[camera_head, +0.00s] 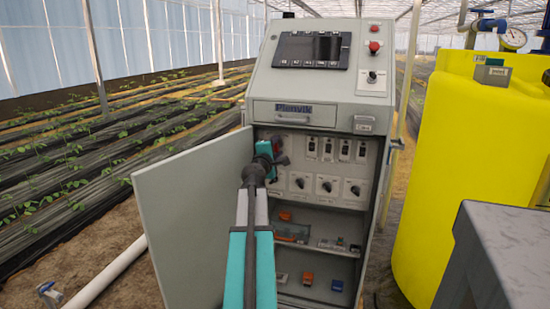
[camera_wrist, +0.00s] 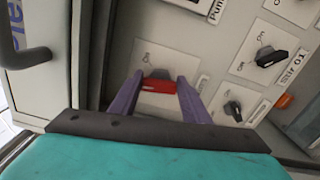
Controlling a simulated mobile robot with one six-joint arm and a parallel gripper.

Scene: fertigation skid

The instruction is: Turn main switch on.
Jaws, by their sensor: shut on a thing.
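The main switch has a red handle (camera_wrist: 158,85) on a light plate inside the open cabinet (camera_head: 265,92). In the wrist view the handle lies across the picture, between the two purple fingers of my gripper (camera_wrist: 157,92). The fingers are shut on it, one at each end. In the head view my gripper (camera_head: 275,155) reaches into the upper left of the cabinet's inside and mostly hides the switch.
The cabinet door (camera_head: 185,220) stands open on the left, close to my arm. Black rotary switches (camera_head: 327,187) and breakers (camera_head: 328,148) sit right of my gripper. Shelves with small parts are below. A yellow tank (camera_head: 430,170) stands at right.

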